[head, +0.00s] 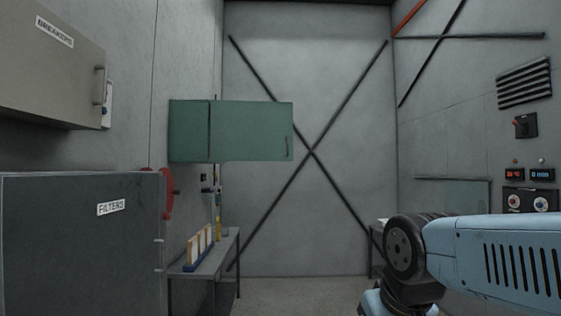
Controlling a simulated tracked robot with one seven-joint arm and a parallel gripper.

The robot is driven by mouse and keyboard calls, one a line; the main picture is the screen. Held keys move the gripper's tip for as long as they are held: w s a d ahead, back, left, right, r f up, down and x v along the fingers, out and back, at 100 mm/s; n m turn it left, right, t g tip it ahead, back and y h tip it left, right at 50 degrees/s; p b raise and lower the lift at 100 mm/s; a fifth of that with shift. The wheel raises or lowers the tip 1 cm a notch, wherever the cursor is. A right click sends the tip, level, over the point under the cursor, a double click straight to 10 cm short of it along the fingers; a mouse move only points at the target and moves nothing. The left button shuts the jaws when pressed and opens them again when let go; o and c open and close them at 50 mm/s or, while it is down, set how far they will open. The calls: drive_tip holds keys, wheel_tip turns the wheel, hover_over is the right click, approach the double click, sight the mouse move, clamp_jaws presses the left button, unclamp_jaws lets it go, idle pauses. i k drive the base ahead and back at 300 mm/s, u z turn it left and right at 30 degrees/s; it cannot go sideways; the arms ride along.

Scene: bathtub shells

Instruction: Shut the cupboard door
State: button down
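A green wall cupboard (188,131) hangs on the left wall towards the back. A green panel (250,131), which looks like its door, stands out to the right from a dark vertical seam. The panel faces me, away from the wall, so the door looks open. A small dark mark, perhaps a handle, shows near its lower right edge. The cupboard's inside is hidden from this side. My blue arm reaches in from the lower right, well apart from the door; my gripper is out of view.
A grey cabinet labelled "FILTERS" (80,250) stands at the near left, below a beige "BREAKERS" box (50,65). A red wheel (167,194) sits on the left wall. Open floor (300,295) lies in the middle.

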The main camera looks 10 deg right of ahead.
sight(240, 131)
drive_tip(key=z, duration=0.1)
drive_tip(key=i, duration=2.2)
drive_tip(key=u, duration=0.3)
drive_tip(key=i, duration=0.95)
drive_tip(key=u, duration=0.1)
